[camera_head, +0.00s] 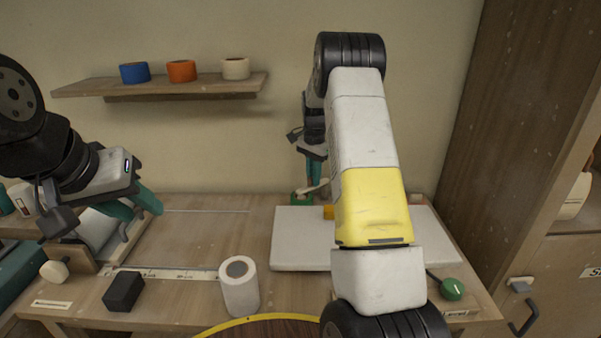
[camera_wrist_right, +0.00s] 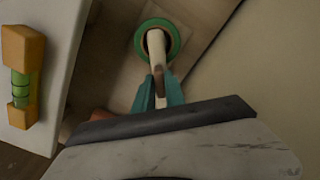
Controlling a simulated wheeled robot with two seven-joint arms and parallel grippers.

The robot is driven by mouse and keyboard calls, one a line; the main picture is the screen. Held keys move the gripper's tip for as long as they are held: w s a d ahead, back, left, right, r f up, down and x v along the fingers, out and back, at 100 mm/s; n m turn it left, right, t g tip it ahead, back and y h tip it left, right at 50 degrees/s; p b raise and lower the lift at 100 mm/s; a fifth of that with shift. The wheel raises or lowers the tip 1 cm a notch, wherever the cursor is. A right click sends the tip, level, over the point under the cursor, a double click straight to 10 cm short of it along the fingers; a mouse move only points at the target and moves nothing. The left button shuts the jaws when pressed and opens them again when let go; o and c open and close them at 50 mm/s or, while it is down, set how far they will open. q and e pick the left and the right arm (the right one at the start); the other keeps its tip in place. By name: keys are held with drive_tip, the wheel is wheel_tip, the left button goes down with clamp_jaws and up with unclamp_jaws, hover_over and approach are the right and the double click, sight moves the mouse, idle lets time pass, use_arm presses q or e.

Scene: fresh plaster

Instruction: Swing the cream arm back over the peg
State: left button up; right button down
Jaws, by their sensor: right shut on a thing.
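The cream arm (camera_wrist_right: 156,48) is a narrow pale bar in the right wrist view, lying across a green ring (camera_wrist_right: 138,42). In the head view the cream arm (camera_head: 314,188) shows small beside the green ring (camera_head: 298,197) at the back of the bench. My right gripper (camera_wrist_right: 160,92) is shut on the near end of the cream arm. In the head view my right gripper (camera_head: 314,180) is partly hidden behind my own forearm. I cannot make out the peg. My left gripper (camera_head: 138,208) is open and empty above the bench's left side.
A white board (camera_head: 298,240) lies mid-bench, with a yellow level (camera_head: 328,212) on it. A white roll (camera_head: 239,287) and a black block (camera_head: 123,291) stand near the front. A wall shelf (camera_head: 160,85) holds tape rolls. A wooden cabinet (camera_head: 520,130) bounds the right.

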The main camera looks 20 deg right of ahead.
drive_tip(key=shift+w+a, duration=0.15)
drive_tip(key=shift+a, duration=0.2)
drive_tip(key=c, duration=1.4)
unclamp_jaws()
drive_tip(key=shift+d, duration=0.15)
drive_tip(key=shift+d, duration=0.1)
wheel_tip(320, 180, up, 8)
drive_tip(key=shift+f, duration=0.15)
